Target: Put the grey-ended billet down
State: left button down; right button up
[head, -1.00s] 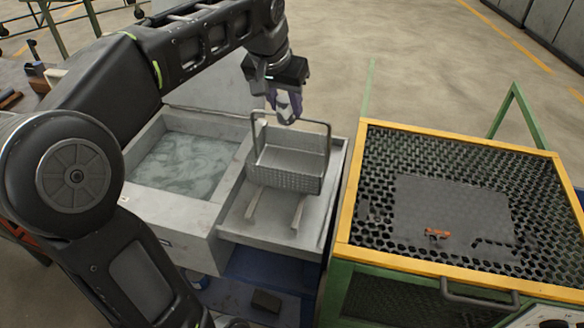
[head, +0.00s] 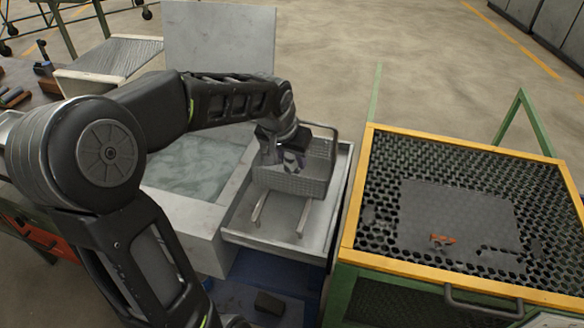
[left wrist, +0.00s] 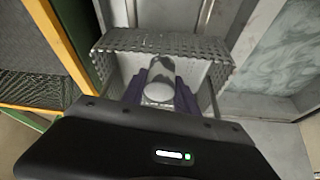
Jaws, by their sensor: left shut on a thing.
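My left gripper (head: 291,160) is low at the wire-mesh basket (head: 285,183), its fingers at or inside the opening. In the left wrist view its purple fingers (left wrist: 161,92) are shut on the billet (left wrist: 158,88), whose rounded pale grey end faces the camera. The basket's perforated wall (left wrist: 125,42) shows beyond the fingers. Whether the billet touches the basket floor cannot be told. In the head view the billet is hidden by the gripper and basket. My right gripper is not in view.
The basket stands on rails in a grey metal tray (head: 262,238), beside a tank of cloudy liquid (head: 197,165) with a raised lid (head: 220,38). To the right is a yellow-framed mesh table (head: 365,180) with a dark plate (head: 455,215) and a small orange item (head: 442,239).

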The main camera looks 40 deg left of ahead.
aim_at(292, 170)
pick_arm(q)
jog(key=shift+f, duration=1.8)
jog(key=shift+f, duration=0.1)
jog(key=c, duration=0.9)
grip_release()
jog(key=shift+f, duration=0.1)
jog(key=v, duration=1.2)
jog(key=shift+r, duration=0.2)
